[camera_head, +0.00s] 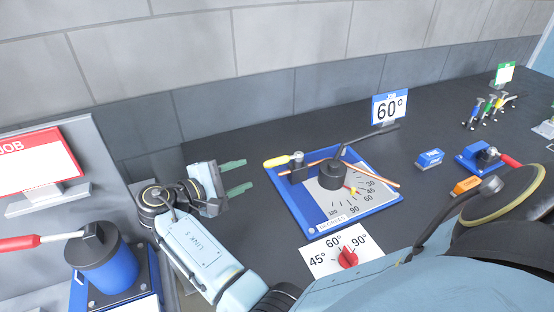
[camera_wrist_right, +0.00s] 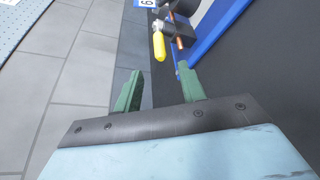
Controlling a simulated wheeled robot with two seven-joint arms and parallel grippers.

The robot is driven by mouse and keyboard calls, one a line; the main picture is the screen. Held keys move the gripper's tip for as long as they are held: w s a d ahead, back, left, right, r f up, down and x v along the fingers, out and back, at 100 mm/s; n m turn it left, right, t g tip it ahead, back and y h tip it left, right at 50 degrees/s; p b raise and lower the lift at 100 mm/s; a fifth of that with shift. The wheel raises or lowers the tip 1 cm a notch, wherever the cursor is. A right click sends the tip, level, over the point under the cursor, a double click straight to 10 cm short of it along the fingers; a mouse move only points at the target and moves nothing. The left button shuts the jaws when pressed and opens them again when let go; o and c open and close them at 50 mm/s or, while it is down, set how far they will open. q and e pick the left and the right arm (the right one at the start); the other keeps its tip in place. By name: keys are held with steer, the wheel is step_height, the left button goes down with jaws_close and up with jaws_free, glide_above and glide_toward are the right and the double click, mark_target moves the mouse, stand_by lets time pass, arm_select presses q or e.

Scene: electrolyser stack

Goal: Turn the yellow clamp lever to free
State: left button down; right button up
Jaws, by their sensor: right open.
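The yellow clamp lever (camera_head: 275,161) sticks out to the left from a dark clamp block (camera_head: 297,169) on the far left part of the blue-edged bending plate (camera_head: 297,222). The yellow lever also shows in the right wrist view (camera_wrist_right: 159,46), beyond the fingertips. My right gripper (camera_head: 238,176) is open and empty, with green fingers pointing at the plate. It is left of the lever, apart from it. It also shows in the wrist view (camera_wrist_right: 164,84). A copper rod (camera_head: 384,177) runs by the dark round former (camera_head: 333,174). My left gripper is not in view.
A dial card with a red knob (camera_head: 348,258) lies in front of the plate. A 60° job sign (camera_head: 390,107) stands behind it. A blue box (camera_head: 429,158) and small tools (camera_head: 484,109) are right. A blue cylinder with a red-handled lever (camera_head: 105,262) stands left.

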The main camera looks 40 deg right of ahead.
mark_target(267, 165)
steer(key=p+x, duration=0.1)
steer(key=x, duration=1)
steer(key=shift+w+d+f, duration=0.1)
steer(key=shift+d, duration=0.2)
steer(key=shift+c, duration=0.2)
jaws_close()
